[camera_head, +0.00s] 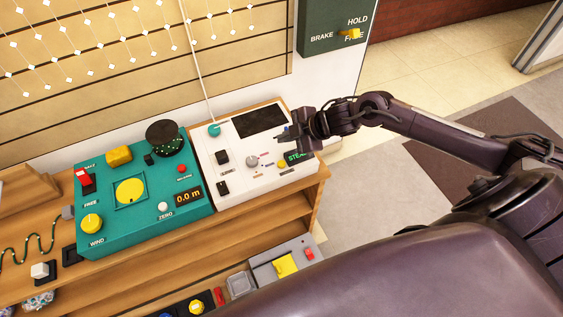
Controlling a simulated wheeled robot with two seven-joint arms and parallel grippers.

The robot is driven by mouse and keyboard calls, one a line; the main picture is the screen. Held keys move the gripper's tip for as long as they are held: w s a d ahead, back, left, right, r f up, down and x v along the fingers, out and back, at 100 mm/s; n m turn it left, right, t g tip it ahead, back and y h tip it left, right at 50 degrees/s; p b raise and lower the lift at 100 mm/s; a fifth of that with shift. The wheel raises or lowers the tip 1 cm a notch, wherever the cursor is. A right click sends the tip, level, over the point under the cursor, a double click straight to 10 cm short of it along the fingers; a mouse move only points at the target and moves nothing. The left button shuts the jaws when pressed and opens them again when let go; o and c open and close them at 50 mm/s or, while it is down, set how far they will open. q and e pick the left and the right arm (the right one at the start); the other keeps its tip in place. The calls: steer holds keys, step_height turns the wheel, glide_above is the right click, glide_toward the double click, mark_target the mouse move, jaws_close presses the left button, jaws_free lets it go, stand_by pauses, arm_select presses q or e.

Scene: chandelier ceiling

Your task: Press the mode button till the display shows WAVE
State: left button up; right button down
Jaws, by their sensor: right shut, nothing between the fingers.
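The white control panel (230,190) stands on the wooden bench. Its small display (294,156) shows green letters starting "STEA"; the rest is hidden behind my right gripper. A small yellow button (281,164) sits just left of the display; its label is too small to read, so I cannot tell if it is the mode button. My right gripper (281,135) is shut and empty, over the panel's right side near the dark screen, above the display in the picture. I cannot tell whether it touches the panel. My left gripper is not in view.
The panel also has a dark screen (259,121), a grey knob (252,161) and black switches (223,157). A teal winding box (190,220) reading "0.0 m" stands to its left. A green brake box (318,38) hangs behind. Shelves below hold more controls.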

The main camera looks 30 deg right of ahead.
steer(key=shift+f, duration=0.1)
steer(key=b, duration=0.7)
glide_above(285, 164)
step_height(285, 164, down, 7)
steer(key=shift+r, duration=0.1)
steer(key=shift+f, duration=0.4)
steer(key=shift+f+b, duration=0.3)
steer(key=shift+b, duration=0.15)
steer(key=shift+f, duration=0.15)
steer(key=shift+f, duration=0.15)
stand_by(0.6)
steer(key=shift+f, duration=0.3)
